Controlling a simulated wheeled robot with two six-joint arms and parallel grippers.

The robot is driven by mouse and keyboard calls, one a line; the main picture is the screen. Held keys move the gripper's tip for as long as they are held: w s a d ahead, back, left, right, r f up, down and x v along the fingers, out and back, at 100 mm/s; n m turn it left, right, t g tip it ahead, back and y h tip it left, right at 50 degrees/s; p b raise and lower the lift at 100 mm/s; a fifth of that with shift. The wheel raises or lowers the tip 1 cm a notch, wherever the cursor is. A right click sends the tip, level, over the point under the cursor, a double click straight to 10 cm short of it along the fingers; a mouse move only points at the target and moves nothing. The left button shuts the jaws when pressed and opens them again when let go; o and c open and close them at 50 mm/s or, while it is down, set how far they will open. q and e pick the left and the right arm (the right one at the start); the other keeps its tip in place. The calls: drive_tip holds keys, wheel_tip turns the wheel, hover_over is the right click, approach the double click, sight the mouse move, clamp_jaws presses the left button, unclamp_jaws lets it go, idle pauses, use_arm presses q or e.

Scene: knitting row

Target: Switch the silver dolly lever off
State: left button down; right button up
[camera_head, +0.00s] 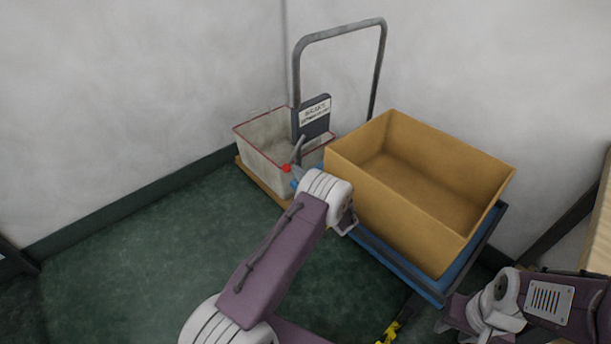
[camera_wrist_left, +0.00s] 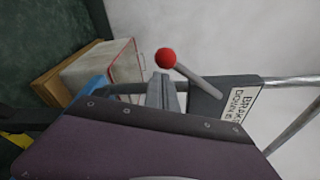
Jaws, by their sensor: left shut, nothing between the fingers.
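The silver dolly lever (camera_head: 298,150) is a thin grey rod with a red ball knob (camera_head: 287,168). In the head view it slants down and left from the dark brake sign plate (camera_head: 314,115) on the dolly's handle post. The lever (camera_wrist_left: 197,82) and its red knob (camera_wrist_left: 167,58) also show in the left wrist view. My left gripper (camera_wrist_left: 163,92) is shut and empty, its fingertips close to the knob; I cannot tell whether they touch it. In the head view my left wrist hides these fingers. My right arm is at the lower right; its finger opening is not clear.
A tan open box (camera_head: 395,205) sits on the blue dolly platform (camera_head: 400,267). A pale red-rimmed crate (camera_head: 262,155) stands behind, by the walls. A wooden surface (camera_head: 600,225) edges the right side. Green floor (camera_head: 140,260) is clear on the left. A yellow object (camera_head: 390,331) shows low down.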

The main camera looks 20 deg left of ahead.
idle(0.3)
use_arm(q)
drive_tip(key=s+r+m+p, duration=0.1)
drive_tip(key=r+m+p, duration=0.1)
drive_tip(key=p, duration=0.1)
drive_tip(key=s+a+r+m+g+p, duration=0.1)
drive_tip(key=s+r+m+p, duration=0.1)
drive_tip(key=p, duration=0.2)
drive_tip(key=s+a+r+m+p, duration=0.1)
drive_tip(key=r+m+p, duration=0.1)
drive_tip(key=p, duration=0.1)
drive_tip(key=shift+s+r+g, duration=0.15)
drive_tip(key=shift+s+g, duration=0.15)
drive_tip(key=shift+s, duration=0.05)
drive_tip(key=shift+s+a+r+m+p, duration=0.1)
drive_tip(key=shift+s+r+m+p, duration=0.1)
drive_tip(key=shift+r+m+p, duration=0.4)
drive_tip(key=shift+s+a+r+m+p, duration=0.1)
drive_tip(key=shift+s+r+m+p, duration=0.1)
drive_tip(key=shift+r+m+p, duration=0.35)
drive_tip(key=shift+r+n+g+p, duration=0.2)
drive_tip(key=shift+n+g+p, duration=0.05)
drive_tip(key=shift+g+p, duration=0.05)
